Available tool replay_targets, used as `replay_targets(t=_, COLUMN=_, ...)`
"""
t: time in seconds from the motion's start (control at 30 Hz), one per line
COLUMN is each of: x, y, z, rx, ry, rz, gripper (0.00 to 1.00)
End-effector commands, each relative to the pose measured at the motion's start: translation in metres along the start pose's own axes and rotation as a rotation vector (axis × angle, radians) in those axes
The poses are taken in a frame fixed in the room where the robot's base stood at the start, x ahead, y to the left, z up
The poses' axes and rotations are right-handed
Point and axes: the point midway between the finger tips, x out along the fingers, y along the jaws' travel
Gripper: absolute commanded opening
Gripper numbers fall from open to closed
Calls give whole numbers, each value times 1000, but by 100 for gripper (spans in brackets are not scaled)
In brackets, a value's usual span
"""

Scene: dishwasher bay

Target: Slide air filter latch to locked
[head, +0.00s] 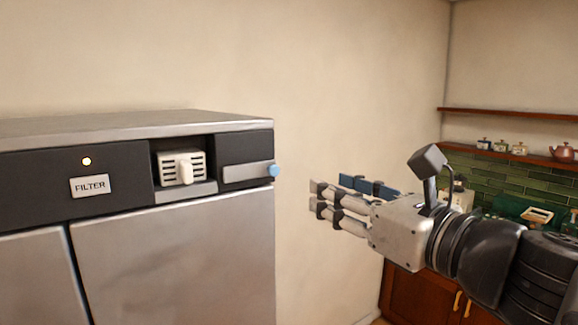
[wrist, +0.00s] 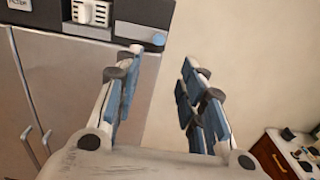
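The air filter (head: 182,167) is a white vented block with a front grip, set in a recess of the cabinet's dark top panel. It also shows in the wrist view (wrist: 92,12). A grey bar (head: 247,171) lies right of the recess, with a light blue knob (head: 275,170) at its right end, by the cabinet's edge. This looks like the latch. The knob also shows in the wrist view (wrist: 158,39). My gripper (head: 328,193) is right of the knob, apart from it and empty. In the wrist view its fingers (wrist: 168,62) are spread.
Shelves with a teapot (head: 564,152) and a wooden cabinet (head: 415,290) stand behind my arm.

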Motion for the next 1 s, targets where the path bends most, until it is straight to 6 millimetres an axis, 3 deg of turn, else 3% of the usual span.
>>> replay_targets(t=0.7, x=142, y=3, z=-3, rx=-6, ry=6, rz=6, gripper=37)
replay_targets(t=1.0, x=167, y=2, z=-3, rx=-6, ry=4, rz=2, gripper=37)
